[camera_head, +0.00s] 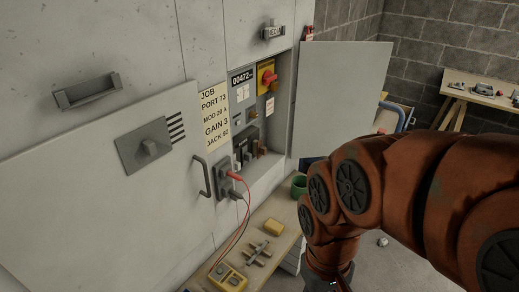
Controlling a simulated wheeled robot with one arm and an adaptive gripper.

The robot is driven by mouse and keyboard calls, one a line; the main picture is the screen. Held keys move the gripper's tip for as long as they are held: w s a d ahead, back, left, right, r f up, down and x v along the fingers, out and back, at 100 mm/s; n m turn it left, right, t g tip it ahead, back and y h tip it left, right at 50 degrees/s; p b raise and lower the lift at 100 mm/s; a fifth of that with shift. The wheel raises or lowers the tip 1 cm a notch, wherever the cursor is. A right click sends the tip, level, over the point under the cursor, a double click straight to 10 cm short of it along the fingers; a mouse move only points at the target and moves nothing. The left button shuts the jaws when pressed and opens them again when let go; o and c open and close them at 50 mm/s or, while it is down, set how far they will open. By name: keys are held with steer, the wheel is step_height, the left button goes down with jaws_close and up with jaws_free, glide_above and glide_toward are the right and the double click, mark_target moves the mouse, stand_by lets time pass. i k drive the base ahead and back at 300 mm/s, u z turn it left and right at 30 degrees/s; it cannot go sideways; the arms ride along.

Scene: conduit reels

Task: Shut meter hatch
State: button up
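The grey cabinet has an open recess (262,172) holding a meter display reading 00472 (242,77), a red and yellow rotary switch (267,76) and several sockets. A plain grey hatch door (335,95) stands swung open on the right of the recess. On the left, a large grey panel (80,200) carries a latch plate (150,147) and a bar handle (201,176); I cannot tell whether it is a door swung back. My orange arm comes in from the right and bends down. My gripper (343,281) is dark, partly cut off at the bottom edge, away from the door; its fingers are unclear.
A wooden bench (285,217) below the recess bears a yellow multimeter (228,279), a yellow block (273,227), a cross-shaped piece (258,253) and a green cup (298,186). A side table (480,95) stands back right.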

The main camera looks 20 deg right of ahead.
mark_target(340, 84)
steer(key=u, duration=1.35)
steer(key=k, duration=0.95)
steer(key=z, duration=1.1)
steer(key=i, duration=0.5)
